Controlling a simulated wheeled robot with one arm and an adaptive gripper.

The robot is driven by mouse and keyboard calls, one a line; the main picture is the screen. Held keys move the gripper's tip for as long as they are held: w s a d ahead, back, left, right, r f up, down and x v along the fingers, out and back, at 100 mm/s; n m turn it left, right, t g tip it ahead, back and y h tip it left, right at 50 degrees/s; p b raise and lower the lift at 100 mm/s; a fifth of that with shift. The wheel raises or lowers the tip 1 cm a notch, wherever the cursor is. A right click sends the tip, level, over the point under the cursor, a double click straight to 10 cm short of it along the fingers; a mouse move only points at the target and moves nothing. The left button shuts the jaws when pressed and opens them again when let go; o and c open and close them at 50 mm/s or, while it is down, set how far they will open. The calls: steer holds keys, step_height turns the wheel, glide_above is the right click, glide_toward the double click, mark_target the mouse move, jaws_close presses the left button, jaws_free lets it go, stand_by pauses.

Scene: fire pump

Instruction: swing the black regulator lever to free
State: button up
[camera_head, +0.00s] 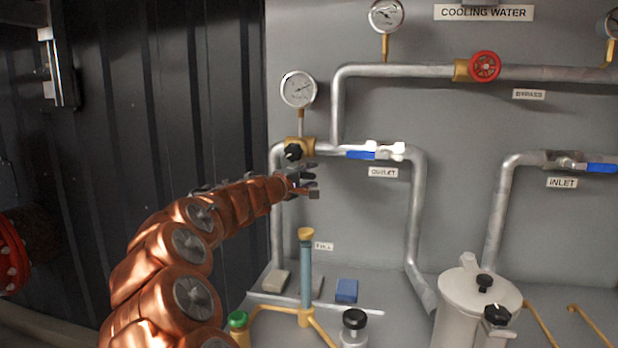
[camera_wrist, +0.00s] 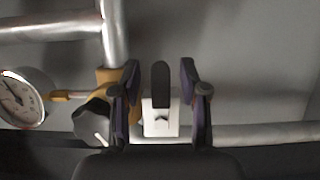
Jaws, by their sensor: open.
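My gripper (camera_head: 307,181) is open in front of the wall pipes, just below the brass regulator body (camera_head: 306,147) with its black knob (camera_head: 292,152). In the wrist view, my gripper's two fingers (camera_wrist: 160,72) stand apart on either side of a dark, round-ended bar (camera_wrist: 160,84), which looks like the black lever. The bar points up in front of a white plate (camera_wrist: 150,120) with a dark mark. I cannot tell whether the fingers touch it. The black knob (camera_wrist: 91,120) is left of the fingers. In the head view I cannot separate the bar from my gripper.
A pressure gauge (camera_head: 298,89) stands above the regulator. To the right is the outlet valve with a blue handle (camera_head: 361,155). A red handwheel (camera_head: 485,66) is on the upper pipe.

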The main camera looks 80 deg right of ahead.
steer(key=v, duration=1.2)
stand_by(0.9)
